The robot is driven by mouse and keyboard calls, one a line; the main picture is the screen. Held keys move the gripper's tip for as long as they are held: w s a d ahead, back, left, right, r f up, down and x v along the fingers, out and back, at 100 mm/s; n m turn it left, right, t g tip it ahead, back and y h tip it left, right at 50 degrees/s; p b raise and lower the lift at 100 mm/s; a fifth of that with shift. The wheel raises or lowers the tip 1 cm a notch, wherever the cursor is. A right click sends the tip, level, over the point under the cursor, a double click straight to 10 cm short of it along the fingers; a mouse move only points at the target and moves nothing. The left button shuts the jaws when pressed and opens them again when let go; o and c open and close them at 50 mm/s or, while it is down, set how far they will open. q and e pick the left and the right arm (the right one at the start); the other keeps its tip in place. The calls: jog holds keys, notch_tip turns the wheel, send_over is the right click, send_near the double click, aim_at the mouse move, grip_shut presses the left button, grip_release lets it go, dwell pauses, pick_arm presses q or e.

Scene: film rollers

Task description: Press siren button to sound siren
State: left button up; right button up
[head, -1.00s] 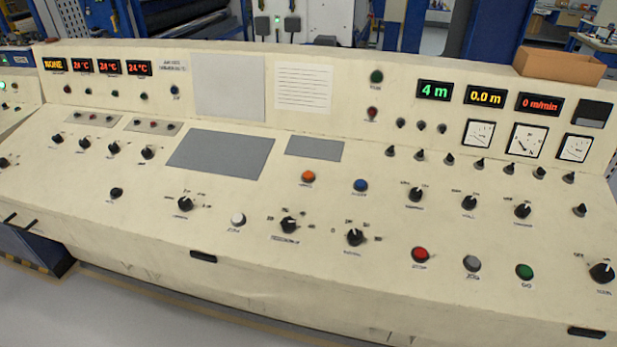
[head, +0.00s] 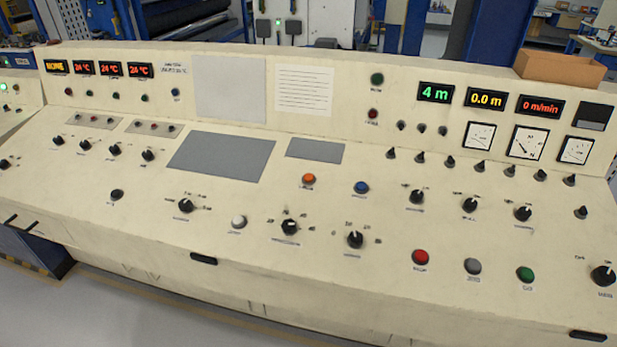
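The cream control desk (head: 330,267) carries several push buttons with small labels. On the sloped top are an orange button (head: 308,179), a blue button (head: 361,188) and a white button (head: 238,222). Along the front right are a red button (head: 420,257), a grey button (head: 472,266) and a green button (head: 525,274). The labels are too blurred to tell which button is the siren button. Neither of my grippers is in view, and nothing touches the buttons.
Black rotary knobs, such as one (head: 355,239) between the white and red buttons, stand up near them. The upright back panel holds lit displays (head: 435,92) and dial gauges (head: 528,142). A cardboard box (head: 560,68) sits on top at right. Open floor (head: 130,312) lies in front.

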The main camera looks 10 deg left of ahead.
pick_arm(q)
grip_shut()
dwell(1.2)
